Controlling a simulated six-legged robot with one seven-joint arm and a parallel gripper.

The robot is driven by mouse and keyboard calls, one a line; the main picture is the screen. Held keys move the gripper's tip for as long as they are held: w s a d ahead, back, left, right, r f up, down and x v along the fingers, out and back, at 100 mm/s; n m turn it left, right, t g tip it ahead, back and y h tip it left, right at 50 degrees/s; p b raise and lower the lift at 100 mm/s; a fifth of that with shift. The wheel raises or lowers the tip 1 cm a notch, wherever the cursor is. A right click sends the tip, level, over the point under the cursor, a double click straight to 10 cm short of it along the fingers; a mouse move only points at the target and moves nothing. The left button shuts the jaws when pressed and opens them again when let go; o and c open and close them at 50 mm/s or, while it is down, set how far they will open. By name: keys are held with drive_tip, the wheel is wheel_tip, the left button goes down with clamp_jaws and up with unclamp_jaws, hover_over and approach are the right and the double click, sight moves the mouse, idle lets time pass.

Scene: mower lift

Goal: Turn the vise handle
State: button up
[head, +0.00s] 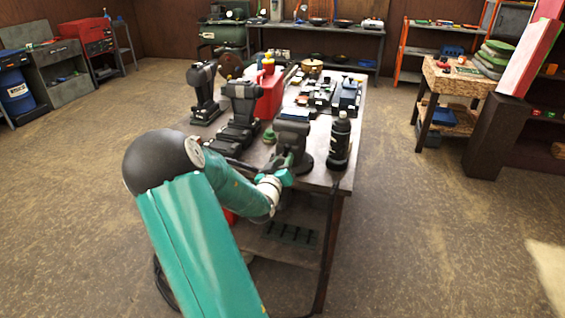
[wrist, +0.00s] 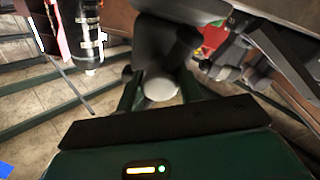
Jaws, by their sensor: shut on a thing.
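The grey vise (head: 293,134) stands at the near end of the workbench, beside a black bottle. My gripper (head: 283,170) is at the vise's near side, low by the bench edge. In the wrist view the vise (wrist: 165,35) fills the top middle. My gripper's dark green fingers (wrist: 160,92) are on either side of a pale round end, which looks like part of the vise handle (wrist: 160,86). The gripper is shut on it. The rest of the handle is mostly hidden by the fingers and the vise, so its angle cannot be told.
The black bottle (head: 340,140) stands close to the right of the vise. Black power tools (head: 240,110) and a red can (head: 269,92) stand behind and left. The workbench (head: 318,178) has a lower shelf. Open floor (head: 410,240) lies to the right.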

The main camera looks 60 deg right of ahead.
drive_tip(key=shift+f+n, duration=0.2)
drive_tip(key=shift+n, duration=0.4)
drive_tip(key=o, duration=1)
drive_tip(key=shift+r, duration=0.1)
drive_tip(key=s+a, duration=0.2)
drive_tip(key=a, duration=1.1)
drive_tip(key=shift+a+f, duration=0.35)
drive_tip(key=shift+f, duration=0.1)
